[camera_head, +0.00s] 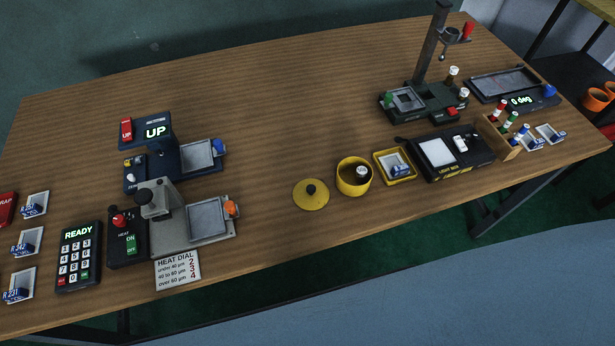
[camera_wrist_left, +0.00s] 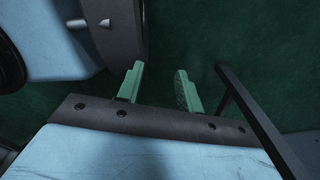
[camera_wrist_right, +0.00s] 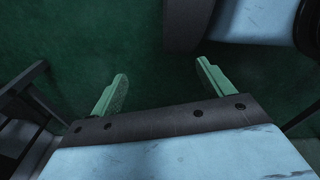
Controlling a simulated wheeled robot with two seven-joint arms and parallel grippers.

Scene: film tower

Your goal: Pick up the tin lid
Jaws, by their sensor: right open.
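The yellow tin lid (camera_head: 311,194), a round disc with a dark knob in its middle, lies flat on the wooden table near its front edge. Just right of it stands the open yellow tin (camera_head: 353,177) with a black-and-white item inside. My left gripper (camera_wrist_left: 158,84) is open and empty, its green fingers apart over the dark green floor. My right gripper (camera_wrist_right: 161,84) is also open and empty over the floor. Neither gripper shows in the head view, and neither is near the lid.
A yellow tray (camera_head: 411,176) and a light box (camera_head: 459,170) stand right of the tin. A heat press (camera_head: 205,217) and a keypad (camera_head: 80,257) stand to the left. A tall stand (camera_head: 427,60) is at the back right. The table behind the lid is clear.

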